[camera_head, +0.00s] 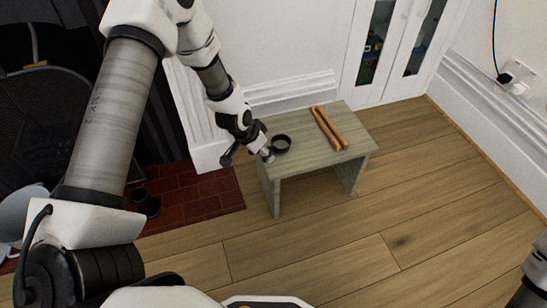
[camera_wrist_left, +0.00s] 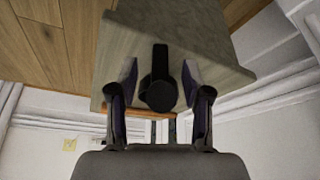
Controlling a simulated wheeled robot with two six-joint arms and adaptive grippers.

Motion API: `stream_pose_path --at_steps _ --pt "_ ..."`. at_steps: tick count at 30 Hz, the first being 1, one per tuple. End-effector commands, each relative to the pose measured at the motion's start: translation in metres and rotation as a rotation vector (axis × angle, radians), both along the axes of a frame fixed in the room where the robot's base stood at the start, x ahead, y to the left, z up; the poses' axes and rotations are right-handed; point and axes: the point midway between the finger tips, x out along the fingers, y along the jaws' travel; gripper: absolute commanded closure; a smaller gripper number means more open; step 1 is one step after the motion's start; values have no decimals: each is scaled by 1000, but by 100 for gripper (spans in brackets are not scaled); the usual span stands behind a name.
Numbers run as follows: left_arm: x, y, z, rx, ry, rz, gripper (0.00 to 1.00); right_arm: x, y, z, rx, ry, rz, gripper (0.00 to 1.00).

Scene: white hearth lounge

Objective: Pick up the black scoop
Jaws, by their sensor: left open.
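The black scoop (camera_head: 281,144) lies on the small grey-green wooden stool (camera_head: 300,165), near its left end in the head view. Its round, dark cup shows there, and my gripper partly covers the rest. My left gripper (camera_head: 264,154) is beside the scoop at the stool's left edge. In the left wrist view my left gripper (camera_wrist_left: 159,74) is open, with one finger on each side of the scoop (camera_wrist_left: 160,92). The fingers appear apart from it, with a gap on both sides. I cannot tell the exact height between fingers and scoop. My right gripper is not in view.
Orange-brown wooden tongs (camera_head: 329,128) lie on the stool to the right of the scoop. A white wall and skirting stand close behind the stool, with a white glazed cabinet (camera_head: 395,50) at the back. The wooden floor (camera_head: 400,225) in front is clear.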

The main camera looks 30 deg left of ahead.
Motion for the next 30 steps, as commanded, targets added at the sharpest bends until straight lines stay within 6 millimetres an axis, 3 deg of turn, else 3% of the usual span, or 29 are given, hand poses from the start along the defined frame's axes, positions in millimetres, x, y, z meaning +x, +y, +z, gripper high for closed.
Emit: stream_pose_path --at_steps 1,8,9,12,13,24,30 --pt "2 0 -10 1 0 -1 51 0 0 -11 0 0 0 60" --pt "3 -1 -7 0 0 1 51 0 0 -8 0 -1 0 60" --pt "3 -1 -7 0 0 1 58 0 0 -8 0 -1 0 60" --pt "3 -1 -7 0 0 1 94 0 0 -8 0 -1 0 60" --pt "3 -1 -7 0 0 1 100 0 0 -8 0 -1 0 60" --pt "3 -1 -6 0 0 1 100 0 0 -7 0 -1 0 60" --pt "4 -1 16 0 -2 1 100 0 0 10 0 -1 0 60"
